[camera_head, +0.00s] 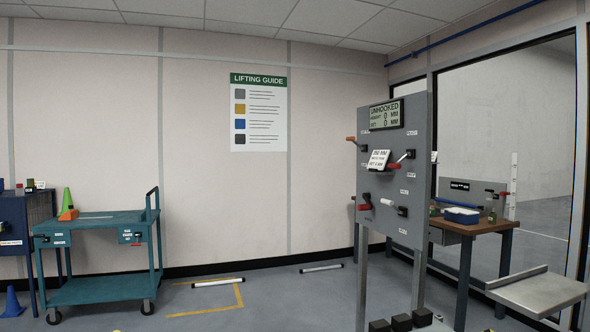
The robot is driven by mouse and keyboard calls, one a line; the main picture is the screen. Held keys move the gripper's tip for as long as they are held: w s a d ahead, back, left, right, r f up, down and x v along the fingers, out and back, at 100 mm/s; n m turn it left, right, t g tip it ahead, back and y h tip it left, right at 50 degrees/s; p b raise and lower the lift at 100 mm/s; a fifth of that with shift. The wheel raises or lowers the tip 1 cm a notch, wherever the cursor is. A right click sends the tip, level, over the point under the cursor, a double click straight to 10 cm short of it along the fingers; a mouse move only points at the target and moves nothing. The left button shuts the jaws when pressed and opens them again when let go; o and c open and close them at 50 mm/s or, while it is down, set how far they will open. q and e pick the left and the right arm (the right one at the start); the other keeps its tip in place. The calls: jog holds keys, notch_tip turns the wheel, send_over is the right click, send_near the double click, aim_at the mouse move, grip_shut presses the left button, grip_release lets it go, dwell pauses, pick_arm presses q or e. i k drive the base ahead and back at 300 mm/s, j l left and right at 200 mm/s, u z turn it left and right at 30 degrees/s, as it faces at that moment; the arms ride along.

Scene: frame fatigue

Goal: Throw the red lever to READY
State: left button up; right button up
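A tall grey panel (398,220) on posts stands right of centre, with a display (386,114) at its top reading "UNHOOKED". Several levers are on the panel. One red-handled lever (351,139) sticks out at its upper left edge. Another red handle (391,166) is beside a white card (379,159). A third red handle (364,207) is lower left, near a white-handled lever (387,202). The small labels are too small to read, so I cannot tell which one is marked READY. Neither of my grippers is in view.
Dark blocks (401,323) sit at the panel's foot. The middle floor is mostly clear.

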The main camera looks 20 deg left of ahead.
aim_at(396, 165)
jog(key=i+j+u, duration=0.15)
jog(key=i+j, duration=0.65)
